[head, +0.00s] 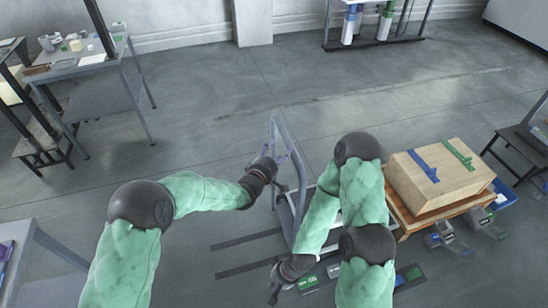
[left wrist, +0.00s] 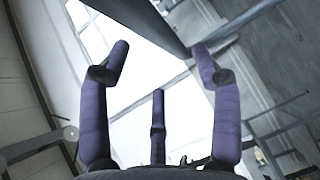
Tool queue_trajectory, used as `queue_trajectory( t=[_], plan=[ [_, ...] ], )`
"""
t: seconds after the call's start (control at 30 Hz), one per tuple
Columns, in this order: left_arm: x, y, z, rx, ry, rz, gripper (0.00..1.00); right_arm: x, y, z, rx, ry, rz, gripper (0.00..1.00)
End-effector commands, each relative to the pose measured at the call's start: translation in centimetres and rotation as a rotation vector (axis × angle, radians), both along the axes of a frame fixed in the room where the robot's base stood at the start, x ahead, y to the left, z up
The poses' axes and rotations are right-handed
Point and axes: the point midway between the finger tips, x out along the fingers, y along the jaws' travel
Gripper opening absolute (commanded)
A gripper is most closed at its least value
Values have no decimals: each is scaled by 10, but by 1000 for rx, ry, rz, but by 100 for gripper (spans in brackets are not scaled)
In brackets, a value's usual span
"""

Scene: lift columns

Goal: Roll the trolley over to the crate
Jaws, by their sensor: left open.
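The trolley (head: 298,150) stands in the middle of the head view, a pale grey frame with an upright handle and a low deck partly hidden by my right arm. The wooden crate (head: 437,178), with a blue and a green strip on top, rests to the right. My left gripper (head: 281,160) is at the left side of the trolley's handle frame. In the left wrist view its purple fingers are open, with a grey bar (left wrist: 160,22) beyond and partly between the tips. My right gripper (head: 274,292) is low, near the floor markings; its fingers are too small to judge.
The crate sits on a wooden pallet (head: 405,218) with grey feet around it. A grey table (head: 75,66) with small items stands at the upper left. Another table edge (head: 50,245) is at the lower left. A rack (head: 372,42) is at the back. Open floor lies left of the trolley.

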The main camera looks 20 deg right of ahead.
Motion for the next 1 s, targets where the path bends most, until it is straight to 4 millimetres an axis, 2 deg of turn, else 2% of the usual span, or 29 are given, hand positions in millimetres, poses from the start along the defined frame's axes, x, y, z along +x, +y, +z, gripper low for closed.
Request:
queue_trajectory(
  t=[0.1, 0.3, 0.87, 1.0],
  plan=[
    [-11, 12, 2, 0, 1, 1, 64, 0, 0, 0, 0, 0, 0, 0],
    [-22, 21, 4, 0, 1, 0, 64, 0, 0, 0, 0, 0, 0, 0],
    [-24, 23, 4, 1, 1, -1, 64, 0, 0, 0, 0, 0, 0, 0],
    [-24, 34, -11, 38, 17, 12, 64, 0, 0, 0, 0, 0, 0, 0]
  ],
)
